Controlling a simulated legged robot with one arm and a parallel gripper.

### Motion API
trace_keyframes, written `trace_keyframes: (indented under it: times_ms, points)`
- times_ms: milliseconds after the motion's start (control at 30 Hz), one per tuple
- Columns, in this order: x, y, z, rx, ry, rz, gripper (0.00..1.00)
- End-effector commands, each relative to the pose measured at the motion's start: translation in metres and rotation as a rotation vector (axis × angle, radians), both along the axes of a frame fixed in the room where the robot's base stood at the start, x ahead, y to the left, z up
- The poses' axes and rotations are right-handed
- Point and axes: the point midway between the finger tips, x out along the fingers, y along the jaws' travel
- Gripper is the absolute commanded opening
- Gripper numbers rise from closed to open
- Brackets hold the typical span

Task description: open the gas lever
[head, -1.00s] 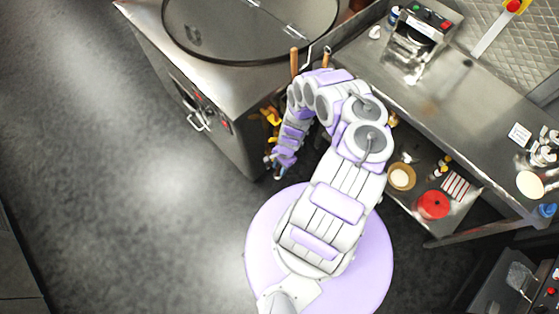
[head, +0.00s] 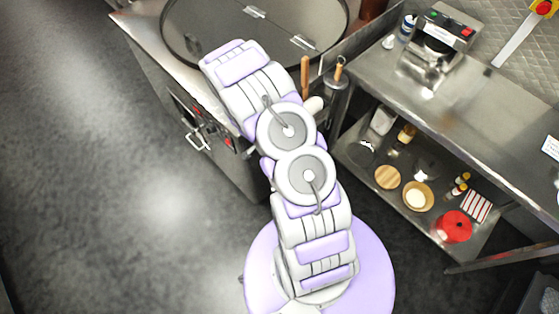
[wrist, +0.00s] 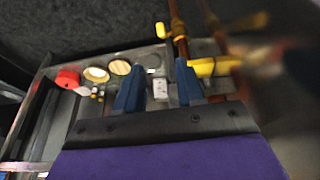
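In the wrist view, a yellow lever (wrist: 215,66) sticks out to the right, close beside my right blue fingertip; I cannot tell whether they touch. A smaller yellow piece (wrist: 162,30) sits by an upright copper pipe (wrist: 178,28). A blurred yellow handle (wrist: 245,23) shows farther right. I cannot tell which one is the gas lever. My gripper (wrist: 158,70) is open, with nothing seen held between its blue fingers. In the head view my arm hides the gripper and the yellow levers.
The steel tandoor counter (head: 150,45) with its round lid (head: 240,30) stands at the upper left. A steel table (head: 460,115) stands at right; its lower shelf holds a red pot (head: 454,226) and bowls. The dark floor at left is clear.

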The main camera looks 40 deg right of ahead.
Motion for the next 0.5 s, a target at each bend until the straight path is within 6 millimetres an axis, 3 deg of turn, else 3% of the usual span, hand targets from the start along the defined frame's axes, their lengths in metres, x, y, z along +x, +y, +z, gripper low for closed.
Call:
trace_keyframes:
  times_ms: [100, 267, 500]
  points:
    - [0.000, 0.014, 0.006, -0.021, -0.002, 0.002, 0.38]
    - [-0.001, 0.016, 0.007, -0.029, -0.002, 0.001, 0.38]
    - [-0.001, 0.000, -0.028, -0.026, 0.002, 0.000, 0.38]
